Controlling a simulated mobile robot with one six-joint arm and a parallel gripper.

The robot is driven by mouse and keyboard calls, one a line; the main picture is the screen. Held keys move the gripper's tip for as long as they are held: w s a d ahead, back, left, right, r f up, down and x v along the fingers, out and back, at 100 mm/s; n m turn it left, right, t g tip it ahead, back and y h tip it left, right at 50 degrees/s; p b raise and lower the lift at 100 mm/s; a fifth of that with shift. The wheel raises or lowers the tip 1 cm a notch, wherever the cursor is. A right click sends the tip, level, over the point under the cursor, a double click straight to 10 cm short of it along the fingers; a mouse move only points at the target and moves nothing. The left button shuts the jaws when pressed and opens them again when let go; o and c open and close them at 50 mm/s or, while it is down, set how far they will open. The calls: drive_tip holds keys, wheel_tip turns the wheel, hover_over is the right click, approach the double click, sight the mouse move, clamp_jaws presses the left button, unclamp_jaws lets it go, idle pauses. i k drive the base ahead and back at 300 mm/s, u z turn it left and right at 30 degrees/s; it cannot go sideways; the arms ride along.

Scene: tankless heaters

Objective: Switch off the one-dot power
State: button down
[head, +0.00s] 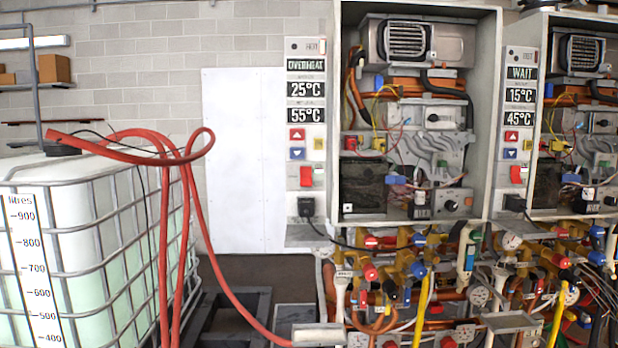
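Two heater units with open fronts stand side by side. The left unit has a control panel (305,130) reading OVERHEAT, 25°C and 55°C, with a red power switch (306,177) low on it. The right unit has a control panel (520,120) reading WAIT, 15°C and 45°C, with its own red power switch (518,174). The dot marks are too small for me to tell which unit has one dot. I cannot tell the switch positions for certain. My gripper is not in view.
A black plug (306,207) with a cable sits under the left panel. Dense pipes and valves (400,275) fill the space below the heaters. A caged white tank (90,240) with red hoses (164,230) stands at left. A white wall panel (243,150) is behind.

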sight(306, 172)
drive_tip(key=z, duration=2.45)
drive_tip(key=k, duration=1.15)
drive_tip(key=u, duration=2.25)
drive_tip(key=i, duration=1)
drive_tip(key=u, duration=0.05)
